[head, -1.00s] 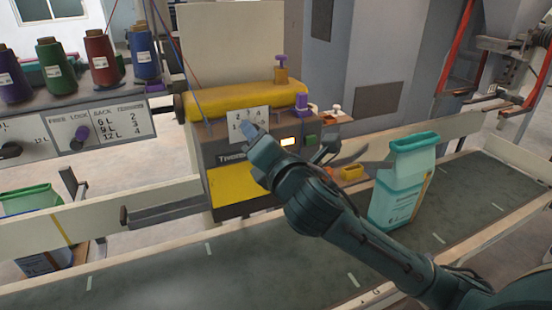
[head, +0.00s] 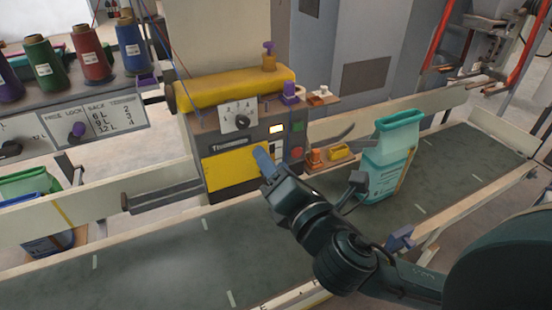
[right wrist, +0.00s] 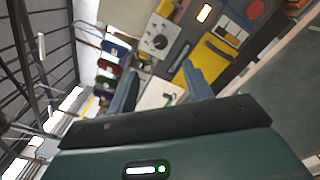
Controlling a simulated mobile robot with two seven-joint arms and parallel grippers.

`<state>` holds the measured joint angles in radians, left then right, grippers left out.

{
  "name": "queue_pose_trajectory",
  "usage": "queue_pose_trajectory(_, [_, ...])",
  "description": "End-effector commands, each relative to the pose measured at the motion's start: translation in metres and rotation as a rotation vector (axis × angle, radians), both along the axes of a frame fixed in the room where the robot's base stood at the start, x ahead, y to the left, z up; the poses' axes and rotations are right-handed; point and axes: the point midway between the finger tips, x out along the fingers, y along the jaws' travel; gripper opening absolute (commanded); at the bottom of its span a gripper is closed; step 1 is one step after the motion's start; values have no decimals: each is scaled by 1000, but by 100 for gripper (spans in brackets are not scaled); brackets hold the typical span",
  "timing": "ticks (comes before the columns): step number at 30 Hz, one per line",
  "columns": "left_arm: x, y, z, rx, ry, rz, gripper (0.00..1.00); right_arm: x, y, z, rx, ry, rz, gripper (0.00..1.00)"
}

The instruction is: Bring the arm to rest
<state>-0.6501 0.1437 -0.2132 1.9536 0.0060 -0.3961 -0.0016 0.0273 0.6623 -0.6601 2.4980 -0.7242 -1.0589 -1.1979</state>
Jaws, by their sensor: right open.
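My right gripper (head: 266,164) is in front of the yellow lower panel of the stitching machine (head: 230,170), its arm coming in from the lower right. One blue finger shows clearly in the head view, overlapping the panel's right part; contact cannot be told there. In the right wrist view the two blue fingers stand apart with nothing between them, so the gripper (right wrist: 160,88) is open and empty. The black dial (head: 241,122) on its white plate is in full view above the gripper. My left gripper is not in view.
A teal sack (head: 392,158) stands upright on the dark conveyor (head: 140,272), right of the gripper. Orange and yellow pieces (head: 328,154) lie on a small ledge beside the machine. Thread cones (head: 90,52) stand at the upper left.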

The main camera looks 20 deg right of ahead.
Motion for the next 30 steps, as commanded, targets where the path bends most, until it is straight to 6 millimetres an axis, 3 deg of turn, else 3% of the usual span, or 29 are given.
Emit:
queue_pose_trajectory(11, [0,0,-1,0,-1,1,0,0,0,-1,0,1,-1,51])
queue_pose_trajectory(15, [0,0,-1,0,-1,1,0,3,3,-20,84,56,8,51])
queue_pose_trajectory(17, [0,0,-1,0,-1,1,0,4,6,-44,199,125,15,51])
queue_pose_trajectory(22, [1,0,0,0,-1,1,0,-9,18,-158,800,434,-51,51])
queue_pose_trajectory(27, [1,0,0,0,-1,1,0,-57,20,-263,1488,651,-303,51])
queue_pose_trajectory(30, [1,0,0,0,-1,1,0,-87,17,-303,1790,683,-463,51])
